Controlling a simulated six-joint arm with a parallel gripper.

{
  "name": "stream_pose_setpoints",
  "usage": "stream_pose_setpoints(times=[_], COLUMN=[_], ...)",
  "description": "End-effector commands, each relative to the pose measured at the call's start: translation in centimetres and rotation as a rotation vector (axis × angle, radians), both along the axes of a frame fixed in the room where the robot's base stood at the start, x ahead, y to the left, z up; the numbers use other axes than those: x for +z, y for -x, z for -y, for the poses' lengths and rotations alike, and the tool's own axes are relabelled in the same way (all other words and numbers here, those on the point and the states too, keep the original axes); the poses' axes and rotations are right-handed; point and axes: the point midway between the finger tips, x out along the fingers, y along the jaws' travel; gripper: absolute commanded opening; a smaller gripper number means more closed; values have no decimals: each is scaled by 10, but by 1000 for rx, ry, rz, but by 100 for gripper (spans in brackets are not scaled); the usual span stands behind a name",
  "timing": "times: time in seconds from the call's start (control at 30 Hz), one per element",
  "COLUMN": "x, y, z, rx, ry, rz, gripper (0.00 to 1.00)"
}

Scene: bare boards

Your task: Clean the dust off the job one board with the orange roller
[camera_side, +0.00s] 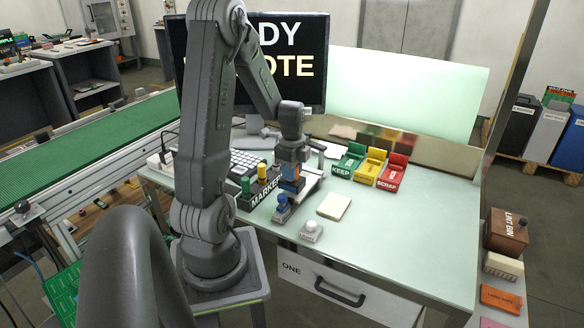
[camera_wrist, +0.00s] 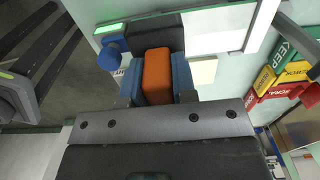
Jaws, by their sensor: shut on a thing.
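My gripper (camera_side: 291,180) is low over the bench, just right of the marker holder. Its blue fingers are closed on an orange block-like piece, which I take to be the orange roller (camera_wrist: 157,75). The wrist view shows it between the two fingers; its lower end is hidden. A white panel with a dark edge (camera_wrist: 215,28) lies beyond the fingers in the wrist view. I cannot tell whether it is the job one board, and no dust can be made out. A drawer marked ONE (camera_side: 385,303) is shut below the bench top.
The marker holder (camera_side: 262,197), a blue-topped item (camera_side: 283,208), a white button (camera_side: 310,231) and a pale pad (camera_side: 334,206) are close by. KEEP (camera_side: 343,171), yellow (camera_side: 368,167) and SCRAP (camera_side: 393,173) blocks stand behind. The bench's right side is clear. A lint bin (camera_side: 506,232) stands beyond it.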

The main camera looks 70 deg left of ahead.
Motion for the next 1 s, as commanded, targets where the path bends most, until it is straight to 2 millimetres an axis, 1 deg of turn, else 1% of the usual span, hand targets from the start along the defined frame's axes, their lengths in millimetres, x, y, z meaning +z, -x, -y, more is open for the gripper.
stream_pose_setpoints(times=[0.53,1.0], x=[0,-6], y=[0,0], z=[0,0], rx=[0,0], ry=[0,0], rz=[0,0], gripper=[6,6])
